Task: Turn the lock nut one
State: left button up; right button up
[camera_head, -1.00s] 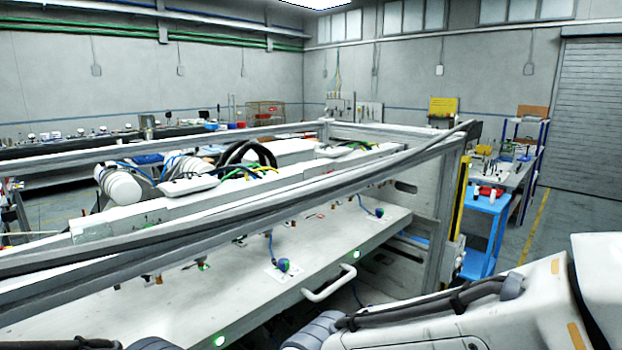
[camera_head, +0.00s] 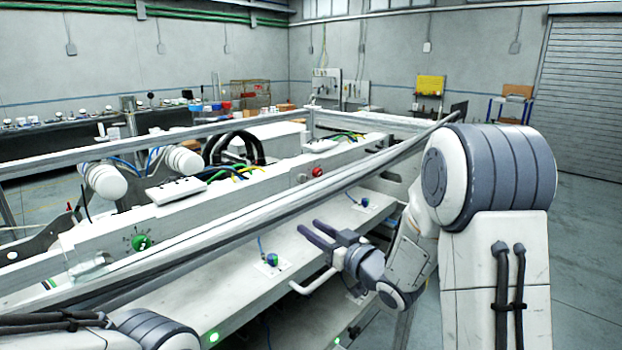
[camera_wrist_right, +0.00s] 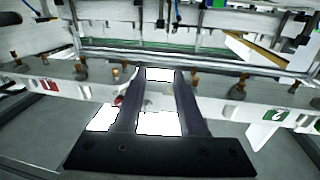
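My right gripper (camera_head: 311,228) is in front of the machine's white lower shelf, its two dark fingers apart and nothing between them. In the right wrist view the fingers (camera_wrist_right: 159,75) point towards a pale rail. A red label with a white mark (camera_wrist_right: 47,85) is on this rail at left, and a green label (camera_wrist_right: 280,115) at right. Small brown nut-like fittings stand along the rail, one near the red label (camera_wrist_right: 80,72) and one near the green label (camera_wrist_right: 238,88). I cannot tell for sure which is lock nut one. The left gripper is not in view.
A grey frame bar (camera_head: 215,240) slants across the machine in front of its panel. The panel has a green knob (camera_head: 140,242) and a red button (camera_head: 317,172). A white handle (camera_head: 312,283) projects from the lower shelf near my right gripper. Open floor lies at right.

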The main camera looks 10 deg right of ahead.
aim_at(303, 179)
jog(key=s+d+r+t+y, duration=0.3)
jog(key=d+r, duration=0.2)
jog(key=w+a+r+y+p, duration=0.1)
jog(key=w+a+r+p, duration=0.3)
jog(key=w+p, duration=0.3)
jog(key=shift+w+a, duration=0.2)
jog(key=shift+w, duration=0.25)
grip_shut()
